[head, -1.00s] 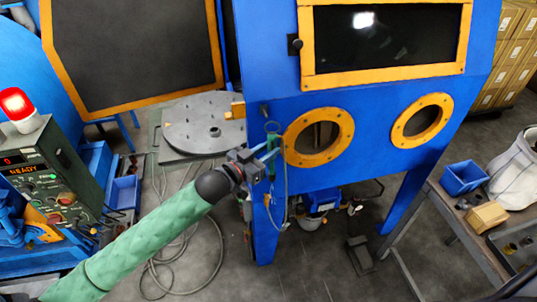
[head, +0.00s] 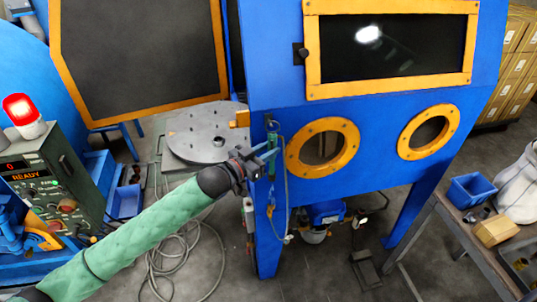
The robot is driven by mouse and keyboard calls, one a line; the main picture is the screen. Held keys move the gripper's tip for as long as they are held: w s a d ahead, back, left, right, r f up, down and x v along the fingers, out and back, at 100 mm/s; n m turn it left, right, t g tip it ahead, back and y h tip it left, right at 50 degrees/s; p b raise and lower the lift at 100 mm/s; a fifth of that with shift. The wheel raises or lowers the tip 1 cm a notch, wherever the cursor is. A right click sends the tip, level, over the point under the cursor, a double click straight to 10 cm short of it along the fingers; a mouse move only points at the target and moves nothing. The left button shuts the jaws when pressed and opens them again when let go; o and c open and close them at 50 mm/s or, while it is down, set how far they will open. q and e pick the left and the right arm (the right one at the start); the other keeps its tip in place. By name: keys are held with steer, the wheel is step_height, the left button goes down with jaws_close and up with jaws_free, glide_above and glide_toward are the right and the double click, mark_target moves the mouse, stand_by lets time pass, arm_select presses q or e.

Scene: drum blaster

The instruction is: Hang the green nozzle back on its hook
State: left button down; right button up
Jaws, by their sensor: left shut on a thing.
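The green nozzle (head: 271,167) is upright in front of the blue cabinet's left front edge, left of the left orange-ringed port. My left gripper (head: 265,158) is shut on it. A thin grey hose hangs below the nozzle in a loop. The small dark hook (head: 268,117) is on the cabinet front, right at the nozzle's upper end. I cannot tell whether nozzle and hook touch. My right gripper is out of view.
The blue cabinet (head: 375,186) has two orange-ringed ports (head: 350,150) and a window above. A grey turntable (head: 197,135) stands behind my left arm. A control box (head: 45,175) with a red lamp is left. A workbench (head: 450,225) stands at right.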

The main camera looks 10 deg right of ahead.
arm_select(q)
steer(key=shift+w+f, duration=0.55)
steer(key=shift+w, duration=0.3)
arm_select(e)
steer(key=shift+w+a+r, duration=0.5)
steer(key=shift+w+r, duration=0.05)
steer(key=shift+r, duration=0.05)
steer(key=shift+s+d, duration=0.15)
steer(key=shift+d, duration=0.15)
arm_select(q)
steer(key=c, duration=1.1)
jaws_free()
steer(key=shift+c, duration=0.2)
steer(key=shift+o, duration=0.2)
steer(key=shift+r, duration=0.1)
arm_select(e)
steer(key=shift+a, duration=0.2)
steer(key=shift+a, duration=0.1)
arm_select(q)
steer(key=shift+a, duration=0.1)
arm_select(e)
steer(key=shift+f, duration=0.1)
